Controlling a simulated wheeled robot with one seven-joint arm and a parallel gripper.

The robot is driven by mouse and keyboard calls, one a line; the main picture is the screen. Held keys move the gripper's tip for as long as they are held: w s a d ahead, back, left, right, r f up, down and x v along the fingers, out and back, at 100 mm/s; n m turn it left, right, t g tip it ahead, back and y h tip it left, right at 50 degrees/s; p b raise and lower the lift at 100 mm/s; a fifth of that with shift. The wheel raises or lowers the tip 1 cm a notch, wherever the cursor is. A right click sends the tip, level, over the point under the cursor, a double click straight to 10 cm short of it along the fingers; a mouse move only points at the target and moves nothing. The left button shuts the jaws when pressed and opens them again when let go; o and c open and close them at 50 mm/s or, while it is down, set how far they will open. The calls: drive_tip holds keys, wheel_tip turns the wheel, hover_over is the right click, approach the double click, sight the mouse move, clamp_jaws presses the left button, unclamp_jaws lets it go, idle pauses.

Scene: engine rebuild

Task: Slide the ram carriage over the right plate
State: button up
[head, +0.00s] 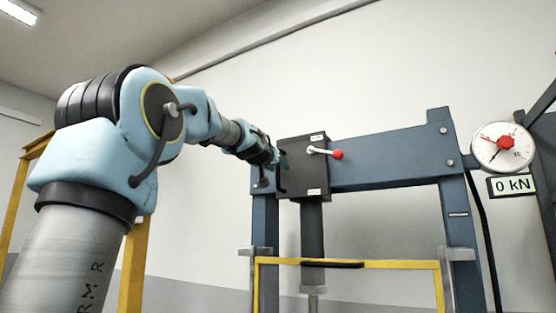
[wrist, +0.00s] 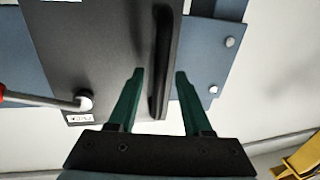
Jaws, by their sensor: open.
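The ram carriage (head: 312,178) is a dark box on the blue crossbeam (head: 385,160) of the press, near the beam's left end. Its ram hangs straight down below it. In the wrist view the carriage (wrist: 98,55) fills the upper left, and its black bar handle (wrist: 161,45) runs up the picture. My gripper (wrist: 159,73) has green fingers, open, one on each side of the handle's lower part, with gaps visible. In the head view my gripper (head: 280,159) is at the carriage's left side. I cannot make out the right plate.
A lever with a red knob (head: 338,154) sticks out of the carriage front. The beam right of the carriage is clear up to the right post (head: 459,225). A round gauge (head: 502,147) and a 0 kN display (head: 513,184) stand beyond. A yellow frame (head: 400,265) crosses low in front.

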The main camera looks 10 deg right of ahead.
drive_tip(key=shift+w+d, duration=0.25)
drive_tip(key=shift+w, duration=0.05)
clamp_jaws()
idle(0.3)
idle(1.1)
